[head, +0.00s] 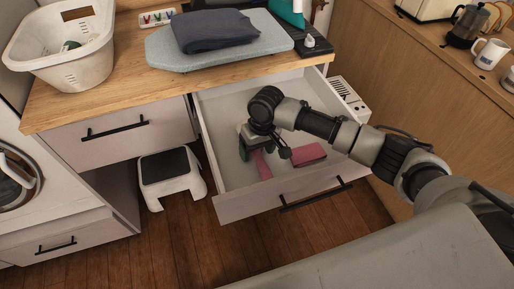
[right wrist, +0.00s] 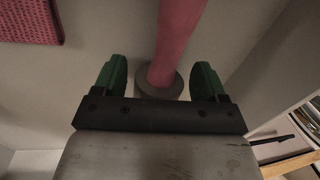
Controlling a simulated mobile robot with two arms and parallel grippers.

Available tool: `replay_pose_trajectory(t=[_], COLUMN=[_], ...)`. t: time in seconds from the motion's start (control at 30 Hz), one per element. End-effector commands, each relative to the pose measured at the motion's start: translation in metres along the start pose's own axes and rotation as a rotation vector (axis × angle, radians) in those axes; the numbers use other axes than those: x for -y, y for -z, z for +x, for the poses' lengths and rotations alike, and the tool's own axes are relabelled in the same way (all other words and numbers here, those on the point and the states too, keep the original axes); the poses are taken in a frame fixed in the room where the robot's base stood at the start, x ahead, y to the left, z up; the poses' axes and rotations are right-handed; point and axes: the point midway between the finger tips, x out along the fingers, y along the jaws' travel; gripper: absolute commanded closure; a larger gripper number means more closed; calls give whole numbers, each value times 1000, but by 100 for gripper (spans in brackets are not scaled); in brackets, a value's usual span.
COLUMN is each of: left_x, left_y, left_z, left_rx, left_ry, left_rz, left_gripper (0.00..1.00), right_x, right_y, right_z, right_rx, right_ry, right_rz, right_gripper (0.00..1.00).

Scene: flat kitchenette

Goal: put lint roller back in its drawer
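The drawer (head: 211,145) under the worktop is pulled open. A long pink object, which looks like the lint roller (head: 262,164), is inside it; its pink shaft (right wrist: 177,40) and a round grey end show in the right wrist view. My right gripper (head: 250,150) is down inside the drawer at the roller. Its green fingers (right wrist: 160,80) are open, one on each side of the roller's grey end, with gaps on both sides. The wrist hides part of the roller in the head view. My left gripper is not in view.
A pink dotted box (head: 308,154) lies in the drawer, right of the roller; it also shows in the right wrist view (right wrist: 28,20). An ironing board (head: 175,58) with a folded dark cloth (head: 213,30) and a laundry basket (head: 62,50) stand on the worktop. A step stool (head: 170,172) is on the floor.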

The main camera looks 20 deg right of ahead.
Motion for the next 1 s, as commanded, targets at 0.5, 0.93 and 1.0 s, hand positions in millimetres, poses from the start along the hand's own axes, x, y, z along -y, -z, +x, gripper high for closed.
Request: replay_pose_trajectory(t=[0.5, 0.93, 1.0], left_x=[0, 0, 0], left_y=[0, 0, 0], left_z=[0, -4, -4], left_rx=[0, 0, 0], left_ry=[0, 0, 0], left_rz=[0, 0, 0], left_gripper=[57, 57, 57], right_x=[0, 0, 0], right_y=[0, 1, 1], right_z=[-19, -105, -113], right_rx=[-2, -2, -1], right_ry=[1, 0, 0], right_rz=[1, 0, 0], right_gripper=[18, 18, 18])
